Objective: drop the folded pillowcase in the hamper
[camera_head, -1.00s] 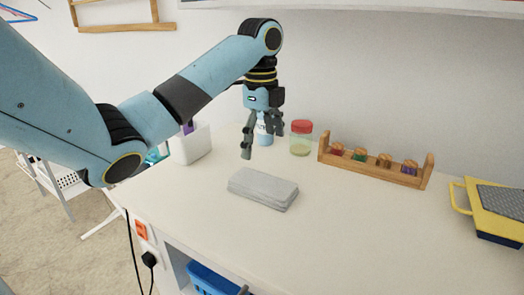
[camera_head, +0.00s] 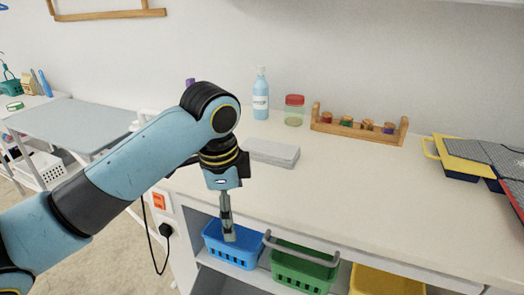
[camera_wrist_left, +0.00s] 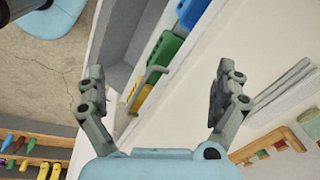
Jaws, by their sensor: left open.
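The folded pillowcase (camera_head: 272,152) is a flat grey stack lying on the white counter, towards its left end; my left arm hides part of its left side. Its layered edge also shows at the right of the left wrist view (camera_wrist_left: 284,90). My left gripper (camera_head: 228,222) points down in front of the counter's front edge, apart from the pillowcase. In the left wrist view its two fingers (camera_wrist_left: 158,92) stand wide apart with nothing between them. My right gripper is not in view. I cannot tell which container, if any in view, is the hamper.
A blue basket (camera_head: 232,250), a green basket (camera_head: 300,268) and a yellow bin (camera_head: 385,282) stand on the shelf below the counter. A spray bottle (camera_head: 261,98), a red-lidded jar (camera_head: 294,110) and a wooden rack (camera_head: 358,131) stand behind the pillowcase. The counter's front middle is clear.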

